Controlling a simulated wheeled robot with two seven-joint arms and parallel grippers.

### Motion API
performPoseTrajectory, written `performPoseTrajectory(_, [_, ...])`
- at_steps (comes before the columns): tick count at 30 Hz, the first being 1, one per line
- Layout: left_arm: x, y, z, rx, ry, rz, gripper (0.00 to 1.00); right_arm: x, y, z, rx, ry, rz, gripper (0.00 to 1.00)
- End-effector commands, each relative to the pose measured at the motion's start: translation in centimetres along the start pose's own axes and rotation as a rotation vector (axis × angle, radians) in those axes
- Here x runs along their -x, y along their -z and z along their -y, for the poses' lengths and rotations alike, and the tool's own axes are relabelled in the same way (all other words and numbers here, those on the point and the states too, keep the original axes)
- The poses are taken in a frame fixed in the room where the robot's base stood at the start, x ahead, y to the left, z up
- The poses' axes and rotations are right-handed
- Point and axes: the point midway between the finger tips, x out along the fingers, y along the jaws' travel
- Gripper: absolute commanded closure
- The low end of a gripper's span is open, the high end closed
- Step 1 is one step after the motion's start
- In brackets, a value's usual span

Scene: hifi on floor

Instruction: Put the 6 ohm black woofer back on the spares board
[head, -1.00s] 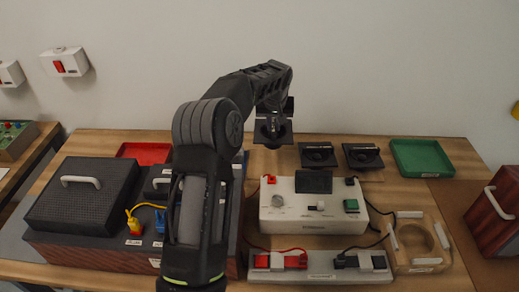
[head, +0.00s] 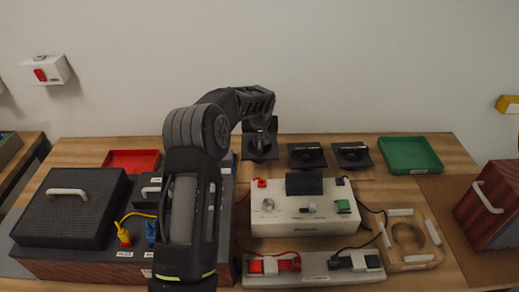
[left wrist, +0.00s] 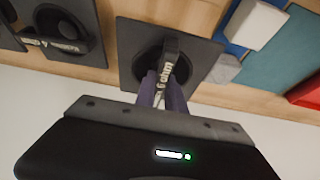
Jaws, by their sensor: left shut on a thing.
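My left gripper (head: 260,128) is shut on a square black woofer (head: 260,148) at the back of the table. In the left wrist view the fingers (left wrist: 163,88) grip the raised handle of this woofer (left wrist: 135,50), whose label reads "ohm"; its number is hard to read. The woofer is level with the pale wooden spares board (head: 330,173), at the left end of a row. I cannot tell whether it touches the board. Two similar black woofers, a middle one (head: 306,155) and a right one (head: 351,155), lie to its right. My right gripper is not in view.
A white tester box (head: 290,222) stands in front of the row. A green tray (head: 410,153) is at the back right, a red tray (head: 132,160) at the back left. A black speaker grille with a handle (head: 70,208) and a wooden ring fixture (head: 410,240) flank the front.

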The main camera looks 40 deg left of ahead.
Motion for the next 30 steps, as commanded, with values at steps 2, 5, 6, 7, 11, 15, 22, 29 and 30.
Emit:
performPoseTrajectory(2, [-0.1,0.2,0.0,0.002,-0.002,-0.006,1.00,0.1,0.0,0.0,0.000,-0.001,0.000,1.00])
performPoseTrajectory(5, [-0.1,0.1,0.0,0.002,-0.002,-0.007,1.00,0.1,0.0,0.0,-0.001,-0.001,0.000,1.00])
performPoseTrajectory(6, [-0.1,0.1,0.0,0.002,-0.002,-0.007,1.00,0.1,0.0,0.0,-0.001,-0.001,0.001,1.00])
performPoseTrajectory(7, [-0.1,0.1,0.0,0.002,-0.002,-0.007,1.00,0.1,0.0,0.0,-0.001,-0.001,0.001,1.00])
performPoseTrajectory(11, [-0.2,0.1,0.0,0.001,-0.002,-0.006,1.00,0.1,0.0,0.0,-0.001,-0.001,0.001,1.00])
performPoseTrajectory(15, [-1.4,-0.5,0.0,0.001,-0.001,-0.003,1.00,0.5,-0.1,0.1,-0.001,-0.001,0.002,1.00])
performPoseTrajectory(22, [-3.5,-1.3,-0.1,0.001,-0.002,-0.006,1.00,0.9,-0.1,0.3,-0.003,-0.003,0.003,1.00])
performPoseTrajectory(29, [-3.6,-1.3,-0.1,0.001,-0.002,-0.007,1.00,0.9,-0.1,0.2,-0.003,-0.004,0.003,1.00])
performPoseTrajectory(30, [-3.6,-1.3,-0.1,0.001,-0.002,-0.007,1.00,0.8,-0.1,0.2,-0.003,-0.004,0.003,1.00])
